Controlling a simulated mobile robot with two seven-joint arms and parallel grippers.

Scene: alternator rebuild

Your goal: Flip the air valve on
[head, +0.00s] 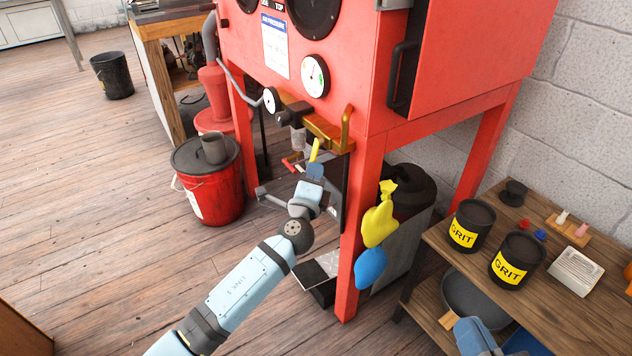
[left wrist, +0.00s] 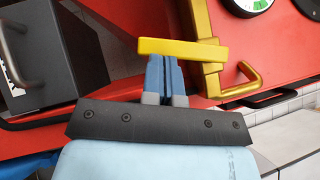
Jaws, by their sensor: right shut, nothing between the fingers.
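The air valve's yellow lever (head: 315,150) sits below the brass fitting (head: 325,130) on the front of the red blast cabinet (head: 350,50). In the left wrist view the lever (left wrist: 180,48) lies crosswise at my left fingertips, sticking out past them on both sides. My left gripper (head: 314,170) is just under the lever, its fingers (left wrist: 166,62) close together; they look to be at or touching the lever, not closed around it. I cannot tell exact contact. My right gripper (head: 472,328) is at the bottom edge by the wooden bench, shut and empty, mostly cut off.
A round gauge (head: 315,76) and smaller gauge (head: 270,100) are on the cabinet front. A red bucket (head: 212,190) stands left. Two GRIT tins (head: 472,226) stand on the bench (head: 440,240).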

